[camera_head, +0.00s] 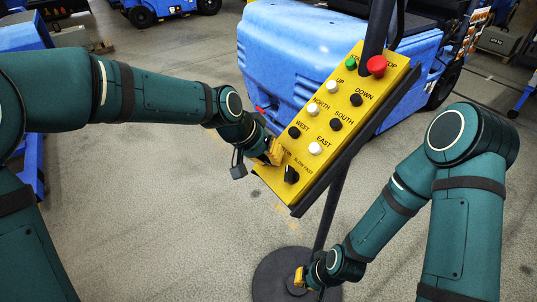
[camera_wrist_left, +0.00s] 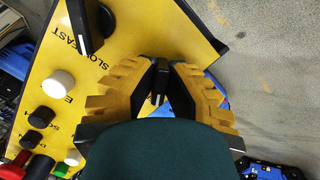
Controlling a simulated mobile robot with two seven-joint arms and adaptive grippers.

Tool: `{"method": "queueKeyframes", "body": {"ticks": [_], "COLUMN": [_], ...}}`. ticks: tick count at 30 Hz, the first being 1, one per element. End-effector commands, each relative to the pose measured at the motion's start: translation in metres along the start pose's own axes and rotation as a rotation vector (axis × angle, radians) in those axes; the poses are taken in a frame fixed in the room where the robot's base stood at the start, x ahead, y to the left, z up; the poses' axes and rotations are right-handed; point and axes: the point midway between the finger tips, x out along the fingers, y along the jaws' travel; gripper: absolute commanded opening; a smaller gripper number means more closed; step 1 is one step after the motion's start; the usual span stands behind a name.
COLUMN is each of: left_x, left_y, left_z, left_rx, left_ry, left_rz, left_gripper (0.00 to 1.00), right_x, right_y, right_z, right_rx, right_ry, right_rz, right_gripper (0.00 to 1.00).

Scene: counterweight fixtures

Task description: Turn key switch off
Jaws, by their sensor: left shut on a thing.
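The yellow control panel (camera_head: 318,122) is tilted on a dark post. My left gripper (camera_head: 272,152) is at its lower left edge, beside the slow/fast knob (camera_head: 291,174). In the left wrist view its ridged yellow fingers (camera_wrist_left: 158,88) are closed around a small black piece, the key of the key switch (camera_wrist_left: 158,82). The switch's label and base are mostly hidden by the fingers. The slow/fast knob also shows in the left wrist view (camera_wrist_left: 84,25). My right gripper (camera_head: 301,278) hangs low in front of the post's round base, apart from the panel; its fingers are too small to read.
Several buttons cover the panel, including a red stop button (camera_head: 377,66), a green button (camera_head: 351,63) and a white east button (camera_head: 315,148). The post's round dark base (camera_head: 270,275) stands on the floor. A blue machine (camera_head: 290,60) is behind. Floor to the left is clear.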

Motion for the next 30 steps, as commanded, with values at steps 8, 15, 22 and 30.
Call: {"method": "queueKeyframes", "body": {"ticks": [8, 15, 22, 30], "left_x": [0.0016, 0.0018, 0.0019, 0.0011], "left_y": [-0.0001, 0.0, 0.0, 0.0001], "left_z": [0.0022, 0.0023, 0.0024, 0.0014], "left_rx": [-0.091, -0.113, -0.112, -0.111], "left_ry": [-0.007, -0.007, -0.007, -0.004], "left_rz": [0.013, 0.017, 0.017, 0.017], "left_gripper": [0.0, 0.0, 0.0, 0.41], "right_x": [-0.0018, -0.002, -0.0019, -0.002], "right_y": [-0.0007, -0.0007, -0.0008, -0.0008], "right_z": [-0.001, -0.0012, -0.0012, -0.0011], "right_rx": [0.001, 0.001, 0.001, 0.001], "right_ry": [0.002, 0.003, 0.003, 0.003], "right_rz": [0.0, 0.0, 0.0, 0.0], "right_gripper": [0.0, 0.0, 0.0, 0.0]}}
